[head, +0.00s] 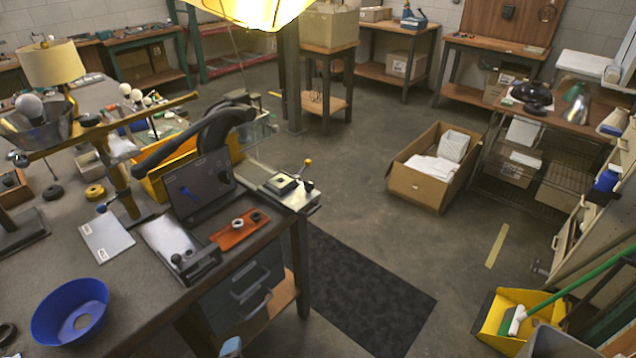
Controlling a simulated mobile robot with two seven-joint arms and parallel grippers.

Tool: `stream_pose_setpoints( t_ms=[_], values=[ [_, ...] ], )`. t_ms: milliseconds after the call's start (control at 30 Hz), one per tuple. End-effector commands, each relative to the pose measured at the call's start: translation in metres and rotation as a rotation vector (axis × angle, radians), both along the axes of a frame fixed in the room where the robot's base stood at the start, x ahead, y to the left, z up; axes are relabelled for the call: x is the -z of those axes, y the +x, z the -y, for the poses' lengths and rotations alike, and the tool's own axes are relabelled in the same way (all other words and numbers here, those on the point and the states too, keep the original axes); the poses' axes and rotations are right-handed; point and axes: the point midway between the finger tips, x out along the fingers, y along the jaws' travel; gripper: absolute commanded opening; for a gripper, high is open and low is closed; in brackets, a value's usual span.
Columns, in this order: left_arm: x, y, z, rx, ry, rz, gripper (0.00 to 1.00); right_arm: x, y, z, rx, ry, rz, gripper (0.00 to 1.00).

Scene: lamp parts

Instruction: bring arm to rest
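Neither of my grippers can be made out in the head view. A small pale blue-grey piece at the bottom edge may be part of me, but I cannot tell. Lamp parts stand on the workbench (150,275) at the left: a lamp with a beige shade (52,65), a metal bowl-shaped shade (36,135) with a white bulb (28,106) in it, and a brass-coloured bar (150,108) on an upright. A blue bowl (62,325) sits at the near left.
A lit yellow shade (255,12) hangs at the top. A cardboard box (412,184) stands on the open floor. A dark mat (365,295) lies beside the bench. A yellow dustpan (490,318) and a wire-shelf bench (520,165) are at the right.

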Motion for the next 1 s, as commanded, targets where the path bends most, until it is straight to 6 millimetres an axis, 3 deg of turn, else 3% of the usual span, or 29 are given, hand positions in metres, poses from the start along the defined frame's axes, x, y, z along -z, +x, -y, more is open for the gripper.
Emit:
stream_pose_setpoints(
  t_ms=[300, 500, 700, 1000],
  values=[
    [0.012, -0.011, -0.035, -0.203, -0.683, 0.046, 0.52, 0.007, -0.008, 0.003, 0.001, -0.005, -0.020, 0.82],
    [0.011, -0.023, -0.074, -0.327, -0.969, 0.078, 0.52, 0.004, -0.005, 0.003, 0.000, -0.006, -0.013, 0.82],
    [0.017, -0.043, -0.118, -0.397, -0.986, 0.079, 0.52, -0.001, 0.001, 0.002, -0.003, -0.005, 0.003, 0.82],
    [0.022, -0.051, -0.123, -0.407, -0.971, 0.067, 0.52, -0.003, 0.004, 0.001, -0.004, -0.003, 0.010, 0.82]
  ],
)
